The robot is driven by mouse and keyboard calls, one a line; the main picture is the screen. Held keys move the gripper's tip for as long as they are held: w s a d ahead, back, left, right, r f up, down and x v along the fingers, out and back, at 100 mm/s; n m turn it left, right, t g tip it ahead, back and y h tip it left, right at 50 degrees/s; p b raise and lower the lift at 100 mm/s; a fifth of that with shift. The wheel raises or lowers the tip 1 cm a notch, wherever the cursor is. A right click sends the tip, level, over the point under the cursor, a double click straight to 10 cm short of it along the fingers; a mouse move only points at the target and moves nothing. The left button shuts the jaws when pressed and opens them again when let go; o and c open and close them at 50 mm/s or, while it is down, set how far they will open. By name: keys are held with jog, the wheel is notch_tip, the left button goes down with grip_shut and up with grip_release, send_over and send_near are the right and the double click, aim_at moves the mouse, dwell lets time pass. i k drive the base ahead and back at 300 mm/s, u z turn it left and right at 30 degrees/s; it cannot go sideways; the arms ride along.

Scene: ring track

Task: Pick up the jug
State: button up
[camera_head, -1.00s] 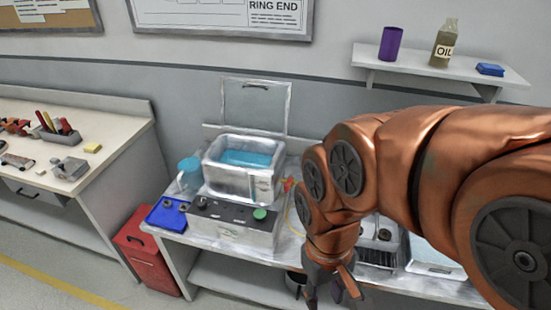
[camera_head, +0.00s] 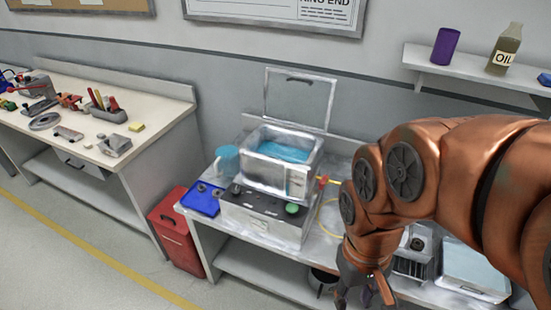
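The blue jug (camera_head: 227,160) stands on the grey bench at the left of the open tank, behind the blue tray. It looks upright, and its lower part is partly hidden by the things around it. My gripper (camera_head: 367,296) hangs low at the bottom of the view, right of the control box and in front of the bench, well apart from the jug. Its fingers are small and partly cut off at the edge. I cannot tell whether they are open or shut.
The tank (camera_head: 279,162) holds blue liquid, with its lid raised behind it. A control box (camera_head: 262,218), a blue tray (camera_head: 201,200) and a red bin (camera_head: 176,235) are near the jug. A tool bench (camera_head: 75,140) stands left. Floor in front is clear.

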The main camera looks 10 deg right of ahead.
aim_at(226, 163)
jog(key=z, duration=0.15)
jog(key=k, duration=0.45)
jog(key=u, duration=1.4)
jog(key=i, duration=0.7)
jog(key=u, duration=0.55)
jog(key=i, duration=0.9)
jog(key=z, duration=0.7)
jog(key=i, duration=0.45)
jog(key=z, duration=0.4)
